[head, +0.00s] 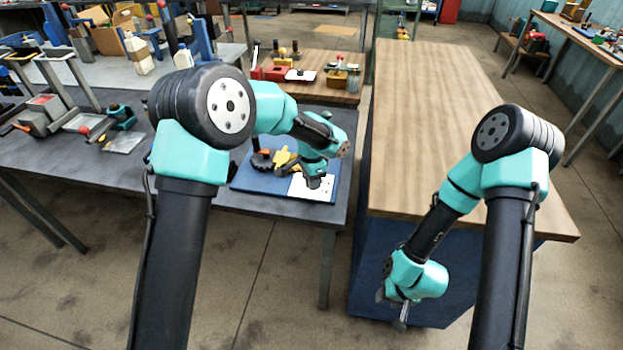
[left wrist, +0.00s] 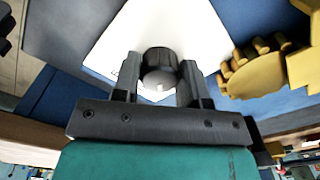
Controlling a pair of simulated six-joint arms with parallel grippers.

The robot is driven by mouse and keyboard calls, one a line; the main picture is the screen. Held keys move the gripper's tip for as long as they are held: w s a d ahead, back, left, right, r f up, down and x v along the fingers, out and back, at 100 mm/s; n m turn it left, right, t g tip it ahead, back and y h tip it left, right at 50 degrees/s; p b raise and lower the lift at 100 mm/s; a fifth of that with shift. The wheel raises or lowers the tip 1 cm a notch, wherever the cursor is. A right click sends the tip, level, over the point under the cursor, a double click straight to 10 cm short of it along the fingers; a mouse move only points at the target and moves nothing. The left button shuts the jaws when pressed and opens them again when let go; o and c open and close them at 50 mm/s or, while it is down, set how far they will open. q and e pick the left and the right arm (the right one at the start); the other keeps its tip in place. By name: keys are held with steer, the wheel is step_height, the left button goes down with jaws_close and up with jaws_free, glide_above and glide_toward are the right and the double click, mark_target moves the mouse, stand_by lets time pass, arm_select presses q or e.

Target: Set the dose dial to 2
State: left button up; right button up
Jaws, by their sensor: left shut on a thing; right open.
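The dose dial is a black round knob with a grey face (left wrist: 160,68) on a white plate (left wrist: 190,28). In the head view the white plate (head: 323,190) lies on the blue board, and my left gripper (head: 313,182) is over it and hides the dial. In the left wrist view my left gripper (left wrist: 159,92) has one finger on each side of the knob and is shut on it. The plate's markings are mostly hidden, so I cannot read the setting. My right gripper (head: 396,308) is open and empty, hanging low in front of the wooden table.
A yellow toothed part (left wrist: 255,72) stands beside the plate on the blue board (head: 250,182). The grey bench (head: 225,200) holds the board near its right end. The wooden table (head: 420,130) to the right is bare.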

arm_select(q)
steer(key=shift+m, duration=1.6)
steer(key=o, duration=0.9)
step_height(320, 180, up, 17)
steer(key=shift+r, duration=0.2)
